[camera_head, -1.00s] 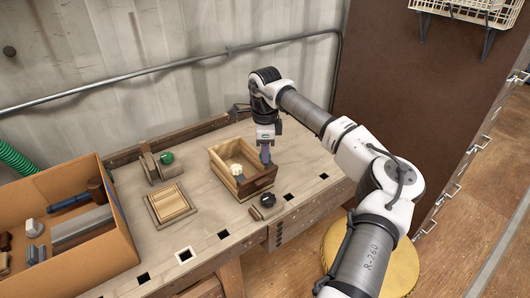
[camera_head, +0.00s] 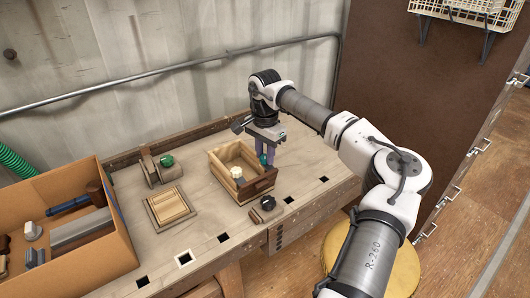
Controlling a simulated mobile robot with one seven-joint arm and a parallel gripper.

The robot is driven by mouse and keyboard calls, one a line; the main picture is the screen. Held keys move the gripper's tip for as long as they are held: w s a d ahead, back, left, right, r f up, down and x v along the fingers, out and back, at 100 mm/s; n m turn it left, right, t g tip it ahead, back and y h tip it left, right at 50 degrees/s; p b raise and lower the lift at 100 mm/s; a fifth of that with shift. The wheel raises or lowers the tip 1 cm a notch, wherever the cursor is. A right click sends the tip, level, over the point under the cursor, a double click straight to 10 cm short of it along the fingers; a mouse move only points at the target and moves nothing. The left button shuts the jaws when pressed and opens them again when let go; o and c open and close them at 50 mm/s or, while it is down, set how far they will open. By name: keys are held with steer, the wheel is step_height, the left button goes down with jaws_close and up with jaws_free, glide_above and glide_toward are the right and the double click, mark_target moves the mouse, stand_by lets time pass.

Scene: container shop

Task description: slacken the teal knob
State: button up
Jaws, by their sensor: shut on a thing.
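The teal knob (camera_head: 263,160) is at the right end of an open wooden box (camera_head: 221,162) on the workbench. My gripper (camera_head: 264,162) points down over that end, with its two purple fingers on either side of the knob. It is shut on the knob, and the fingers hide part of it. A pale, cream knob (camera_head: 236,171) stands inside the box, apart from my fingers.
A wooden fixture with a green knob (camera_head: 166,160) stands to the left. A small black knob (camera_head: 267,202) sits before the box. A cardboard box (camera_head: 122,238) of tools fills the far left.

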mark_target(265, 156)
steer(key=shift+n, duration=0.4)
steer(key=o, duration=1)
step_height(265, 156, up, 14)
steer(key=b, duration=0.1)
steer(key=shift+b, duration=0.4)
steer(key=shift+f, duration=0.1)
